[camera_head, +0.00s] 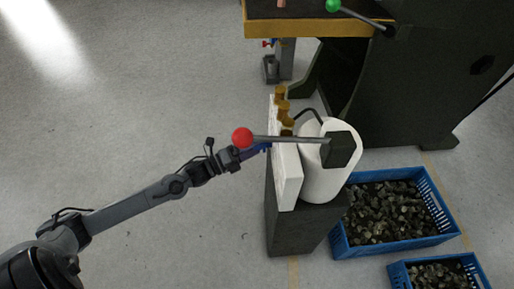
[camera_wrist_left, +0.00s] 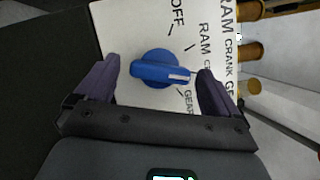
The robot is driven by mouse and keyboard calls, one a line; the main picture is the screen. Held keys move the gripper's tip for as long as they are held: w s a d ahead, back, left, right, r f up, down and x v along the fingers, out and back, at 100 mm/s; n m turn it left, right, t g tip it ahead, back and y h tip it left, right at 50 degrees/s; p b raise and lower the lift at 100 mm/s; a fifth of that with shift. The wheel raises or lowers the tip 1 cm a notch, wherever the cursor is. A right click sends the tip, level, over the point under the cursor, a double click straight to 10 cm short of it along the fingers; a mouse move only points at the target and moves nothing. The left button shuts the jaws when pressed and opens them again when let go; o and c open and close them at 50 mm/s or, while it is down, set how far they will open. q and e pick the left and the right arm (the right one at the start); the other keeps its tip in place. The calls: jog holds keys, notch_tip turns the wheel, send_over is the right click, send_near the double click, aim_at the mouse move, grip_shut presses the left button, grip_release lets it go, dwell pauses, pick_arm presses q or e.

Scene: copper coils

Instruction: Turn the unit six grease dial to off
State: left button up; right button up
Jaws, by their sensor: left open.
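The blue grease dial (camera_wrist_left: 150,68) is on a white panel (camera_wrist_left: 130,22) in the left wrist view. Its white pointer mark faces right, nearest the lower tick by the partly hidden "GEAR" label; the "OFF" label is above the dial. My left gripper (camera_wrist_left: 157,70) is open, with one purple finger on each side of the dial. I cannot tell whether either finger touches it. In the head view my left gripper (camera_head: 261,148) is at the front face of the white panel (camera_head: 288,172), and the dial is hidden there. My right gripper is not in view.
A lever with a red ball (camera_head: 242,138) crosses just above my left gripper. A white rounded housing (camera_head: 318,182) stands behind the panel on a dark pedestal (camera_head: 290,232). Brass fittings (camera_head: 280,92) line the panel top. A blue crate (camera_head: 388,245) is at right. The floor at left is clear.

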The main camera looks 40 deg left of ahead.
pick_arm(q)
jog(key=shift+x, duration=1)
jog(key=shift+c, duration=0.3)
jog(key=c, duration=0.9)
jog(key=shift+a+r, duration=0.1)
jog(key=shift+r, duration=0.05)
jog(key=n+g+p, duration=0.2)
jog(key=n+p, duration=0.2)
jog(key=p, duration=0.4)
jog(key=n+g+y+p, duration=0.1)
jog(key=n+g+p, duration=0.1)
jog(key=n+p, duration=0.3)
jog(key=shift+r+p, duration=0.2)
jog(key=shift+p, duration=1.75)
jog(key=n+g+p, duration=0.1)
jog(key=n+p, duration=0.1)
jog(key=shift+f+n, duration=0.2)
jog(key=shift+n, duration=0.2)
jog(key=shift+f+n+g+h+p, duration=0.15)
jog(key=shift+n+g+h+p, duration=0.3)
jog(key=shift+n+p, duration=0.3)
